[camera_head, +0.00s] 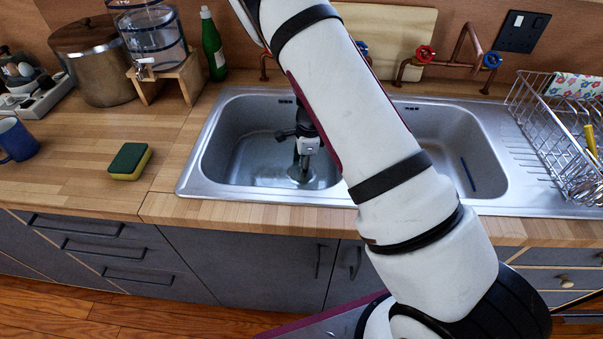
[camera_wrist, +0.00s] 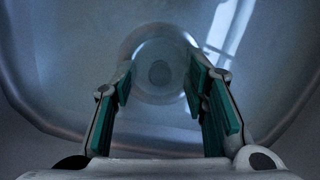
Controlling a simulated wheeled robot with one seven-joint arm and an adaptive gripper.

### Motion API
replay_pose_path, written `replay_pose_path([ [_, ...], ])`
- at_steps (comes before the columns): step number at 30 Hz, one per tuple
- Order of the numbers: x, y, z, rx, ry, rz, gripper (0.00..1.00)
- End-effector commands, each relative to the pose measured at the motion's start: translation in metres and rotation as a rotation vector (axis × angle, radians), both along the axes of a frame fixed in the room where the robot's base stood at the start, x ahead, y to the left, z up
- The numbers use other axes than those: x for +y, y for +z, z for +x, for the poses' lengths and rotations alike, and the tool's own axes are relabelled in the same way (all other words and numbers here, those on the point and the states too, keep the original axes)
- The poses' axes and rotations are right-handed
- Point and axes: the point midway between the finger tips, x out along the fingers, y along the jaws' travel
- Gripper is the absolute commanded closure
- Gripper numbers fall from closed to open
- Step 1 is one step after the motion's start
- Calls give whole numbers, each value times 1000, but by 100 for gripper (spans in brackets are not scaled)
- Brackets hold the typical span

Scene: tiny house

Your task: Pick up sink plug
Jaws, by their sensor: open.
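The sink plug (camera_wrist: 159,74) appears to be the round grey piece with a darker oval middle at the sink floor in the wrist view. It is dim, and I cannot tell the plug's edge from the drain ring around it. My gripper (camera_wrist: 160,88) is open, with green-padded fingers on the left and right of the plug and nothing held between them. In the head view my gripper (camera_head: 304,160) points down inside the left basin (camera_head: 235,150), above the drain area, and hides most of it.
My arm crosses the sink and covers the basin divider. The right basin (camera_head: 450,135) holds a thin blue item. A dish rack (camera_head: 560,130) stands at right. A sponge (camera_head: 130,161), blue mug (camera_head: 16,140) and green bottle (camera_head: 213,47) are on the left counter. Taps stand behind.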

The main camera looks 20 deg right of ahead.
Motion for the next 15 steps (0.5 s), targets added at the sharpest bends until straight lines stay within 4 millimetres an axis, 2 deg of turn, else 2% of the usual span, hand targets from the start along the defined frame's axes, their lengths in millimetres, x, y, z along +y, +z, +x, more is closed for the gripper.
replay_pose_path([
  [2,0,0,0,0,0,0,59],
  [7,0,0,0,0,0,0,98],
  [15,0,0,0,0,0,0,100],
])
